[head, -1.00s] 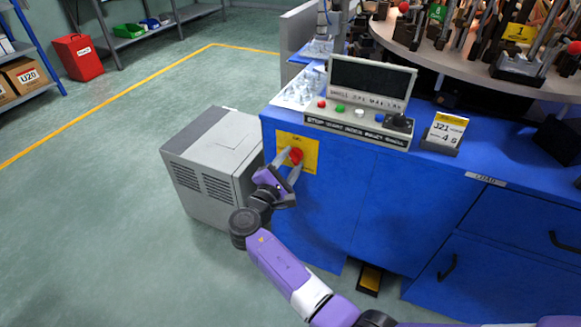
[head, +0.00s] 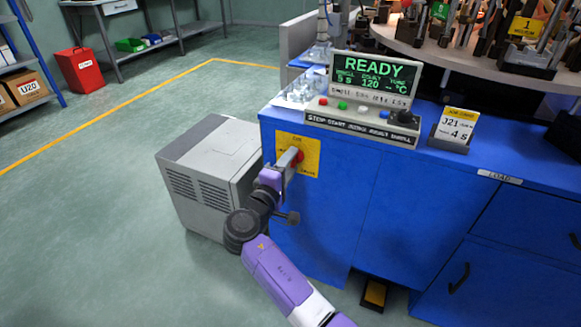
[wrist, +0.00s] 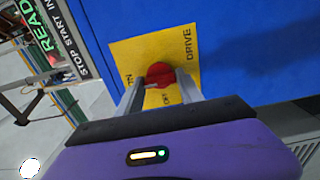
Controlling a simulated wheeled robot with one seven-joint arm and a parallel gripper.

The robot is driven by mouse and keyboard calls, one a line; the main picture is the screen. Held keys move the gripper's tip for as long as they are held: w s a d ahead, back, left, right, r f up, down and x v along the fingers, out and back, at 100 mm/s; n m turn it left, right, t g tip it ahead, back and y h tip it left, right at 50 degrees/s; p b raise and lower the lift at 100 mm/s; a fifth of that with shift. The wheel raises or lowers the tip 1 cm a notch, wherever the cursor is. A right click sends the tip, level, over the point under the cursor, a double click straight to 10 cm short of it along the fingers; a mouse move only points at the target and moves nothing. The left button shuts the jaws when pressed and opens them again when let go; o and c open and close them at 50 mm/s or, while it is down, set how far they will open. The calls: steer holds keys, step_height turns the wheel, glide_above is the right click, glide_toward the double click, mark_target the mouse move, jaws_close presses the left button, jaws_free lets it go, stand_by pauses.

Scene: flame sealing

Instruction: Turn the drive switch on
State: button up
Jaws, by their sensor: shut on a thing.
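The drive switch is a red rotary knob (wrist: 160,73) on a yellow plate (head: 311,155) on the front of the blue cabinet. In the wrist view the plate reads "DRIVE", with "OFF" and a partly hidden second label. My gripper (head: 292,157) is at the knob, its fingers (wrist: 160,90) on either side of it and shut on it. In the head view the fingers hide much of the knob. The display (head: 372,78) above is lit and reads "READY" in green.
A row of coloured buttons (head: 343,105) and a black joystick (head: 404,117) sit below the display. A job card (head: 456,124) stands at the right. A grey box unit (head: 207,165) stands on the floor left of the cabinet, close to my arm. A pedal (head: 374,294) lies below.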

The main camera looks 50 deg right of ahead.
steer(key=shift+f, duration=0.1)
stand_by(0.4)
steer(key=o, duration=1.4)
steer(key=shift+p+v, duration=0.7)
steer(key=shift+v, duration=3.25)
steer(key=shift+w, duration=0.1)
